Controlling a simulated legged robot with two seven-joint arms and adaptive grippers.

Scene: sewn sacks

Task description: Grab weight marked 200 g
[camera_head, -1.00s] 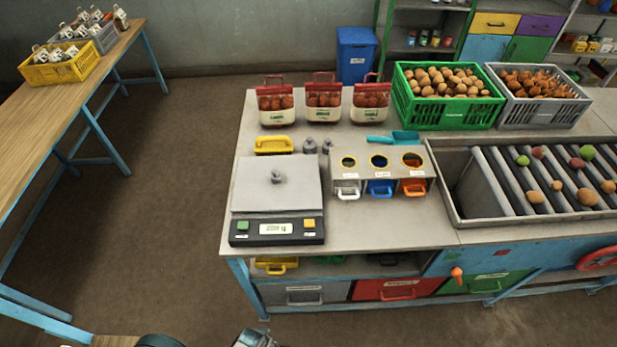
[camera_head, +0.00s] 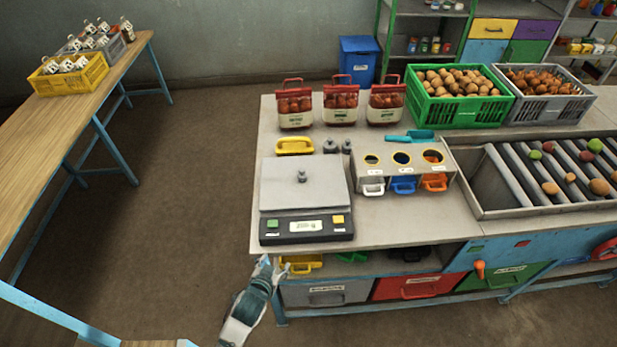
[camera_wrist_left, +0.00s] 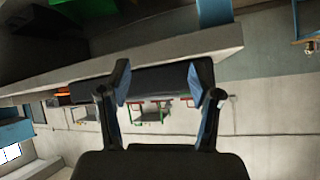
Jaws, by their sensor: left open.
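A small grey knobbed weight (camera_head: 302,176) stands upright on the pan of the scale (camera_head: 305,205). The scale's display reads 200 g. Two more grey weights (camera_head: 330,146) stand on the table behind the scale's right corner; their marks are too small to read. My left gripper (camera_head: 271,265) is below and in front of the scale, by the table's front left corner, apart from the weights. In the left wrist view it (camera_wrist_left: 158,84) is open and empty, with no weight in sight. My right gripper is not in view.
The table edge (camera_wrist_left: 150,70) lies close to my left gripper. A yellow-handled item (camera_head: 295,146) sits behind the scale. A holder with coloured cups (camera_head: 403,165) stands right of it. Red-topped bags (camera_head: 341,105) and crates (camera_head: 455,110) line the back.

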